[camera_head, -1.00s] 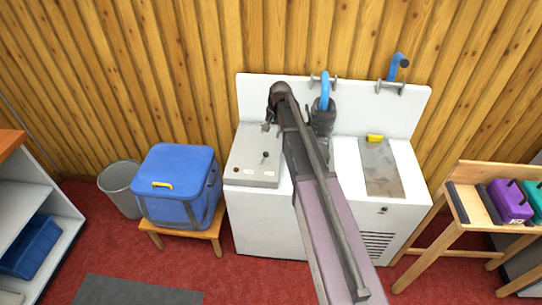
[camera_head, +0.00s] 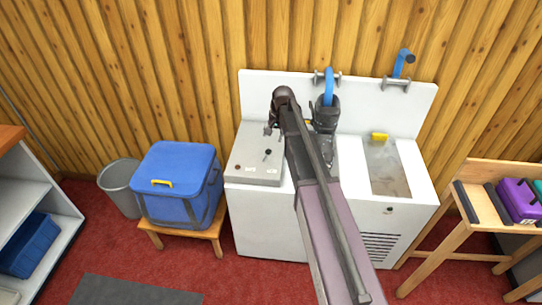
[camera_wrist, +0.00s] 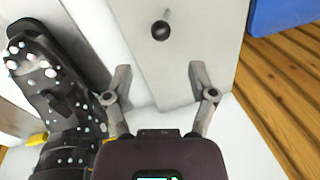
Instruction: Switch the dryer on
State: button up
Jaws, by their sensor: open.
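The dryer is not labelled in any view. A white cabinet (camera_head: 262,222) against the wall carries a grey control box (camera_head: 250,168) at its left end. On the box are a small lever with a dark knob (camera_head: 268,152) and a small reddish-brown button or lamp (camera_head: 238,168). My gripper (camera_head: 269,130) is at the back edge of the box, partly hidden by my arm. In the wrist view my gripper (camera_wrist: 160,84) is open and empty, with the lever's dark knob (camera_wrist: 160,31) ahead of the gap between its fingers, apart from them.
A dark studded boot-like object (camera_wrist: 50,80) stands close beside one finger, below a blue hose (camera_head: 328,85). A second blue pipe (camera_head: 402,62) and a yellow piece (camera_head: 379,137) are to the right. A blue cooler (camera_head: 178,190) on a stool stands left of the cabinet.

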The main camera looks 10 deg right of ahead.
aim_at(269, 150)
jog(key=shift+w+a+f+b, duration=0.15)
jog(key=shift+a+f+b, duration=0.1)
jog(key=shift+f+b, duration=1.25)
jog(key=shift+w+a+f+b, duration=0.15)
jog(key=shift+a+f+b, duration=0.15)
jog(key=shift+f+b, duration=1.25)
jog(key=shift+w+a+f+b, duration=0.15)
jog(key=shift+a+f+b, duration=0.1)
jog(key=shift+f+b, duration=1.25)
jog(key=shift+f, duration=0.1)
